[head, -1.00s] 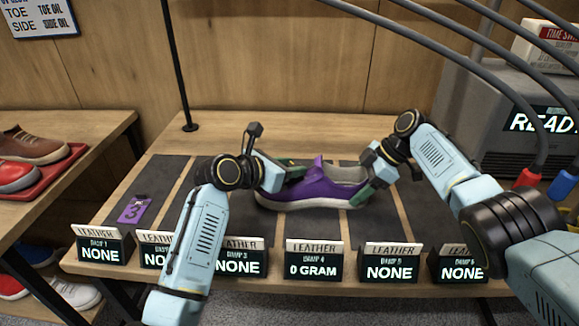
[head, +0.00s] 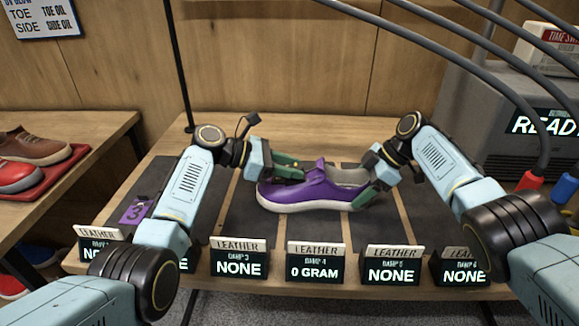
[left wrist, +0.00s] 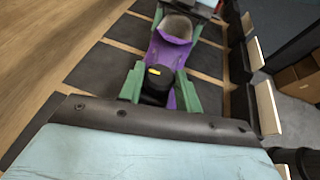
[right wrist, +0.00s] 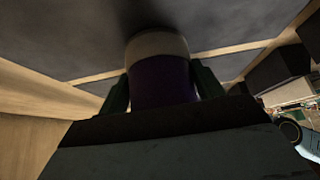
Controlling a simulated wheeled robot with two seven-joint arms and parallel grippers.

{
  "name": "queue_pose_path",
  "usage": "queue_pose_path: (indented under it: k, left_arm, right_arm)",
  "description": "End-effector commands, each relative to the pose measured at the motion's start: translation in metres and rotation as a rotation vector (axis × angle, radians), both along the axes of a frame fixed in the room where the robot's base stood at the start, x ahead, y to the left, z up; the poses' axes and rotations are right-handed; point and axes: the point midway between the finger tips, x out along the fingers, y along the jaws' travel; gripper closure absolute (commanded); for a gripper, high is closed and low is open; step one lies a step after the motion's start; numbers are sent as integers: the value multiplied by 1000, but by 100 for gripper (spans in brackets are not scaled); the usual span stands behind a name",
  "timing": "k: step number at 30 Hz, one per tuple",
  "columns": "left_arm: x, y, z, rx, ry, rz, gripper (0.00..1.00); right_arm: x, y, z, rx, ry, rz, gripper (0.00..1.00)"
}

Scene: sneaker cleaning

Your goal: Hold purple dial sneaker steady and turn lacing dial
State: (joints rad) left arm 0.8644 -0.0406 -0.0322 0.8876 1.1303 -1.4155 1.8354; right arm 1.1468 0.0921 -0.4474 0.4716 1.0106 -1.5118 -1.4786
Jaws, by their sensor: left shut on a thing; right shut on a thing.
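The purple sneaker (head: 318,190) with a white sole rests on the dark mat of the table, toe to the left. My right gripper (head: 366,193) is shut on its heel; in the right wrist view the purple heel (right wrist: 160,80) sits between the green fingers. My left gripper (head: 290,170) is over the front of the sneaker. In the left wrist view its green fingers stand either side of the black lacing dial (left wrist: 155,85), which has a yellow mark, and it is shut on the dial. The fingers largely hide the dial in the head view.
A row of small signs, including one reading 0 GRAM (head: 316,270), lines the table's front edge. A purple tag marked 3 (head: 133,212) lies at the left. A black pole (head: 180,80) rises behind. A grey machine (head: 500,120) with cables stands at the right.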

Motion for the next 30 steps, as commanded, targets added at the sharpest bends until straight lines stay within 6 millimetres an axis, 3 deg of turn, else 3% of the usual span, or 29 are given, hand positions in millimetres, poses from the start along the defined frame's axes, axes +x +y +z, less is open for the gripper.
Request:
queue_pose_path:
  k: [1, 16, 17, 19, 30]
  left_arm:
    - [-1, -1, -3, 2, 6, -14, 89]
    - [-2, -1, -2, -2, 5, -34, 89]
    - [-2, -2, -3, -2, 5, -34, 65]
    - [-2, -1, -2, -2, 5, -34, 57]
    - [-2, 7, 1, -1, 1, -30, 57]
  right_arm:
    - [-3, 0, -7, -6, 10, 1, 65]
    - [-3, 0, -7, -5, 10, 1, 65]
    - [-3, 0, -7, -5, 10, 1, 65]
    - [-3, 0, -7, -5, 10, 1, 65]
    - [-3, -1, -7, -6, 10, 1, 65]
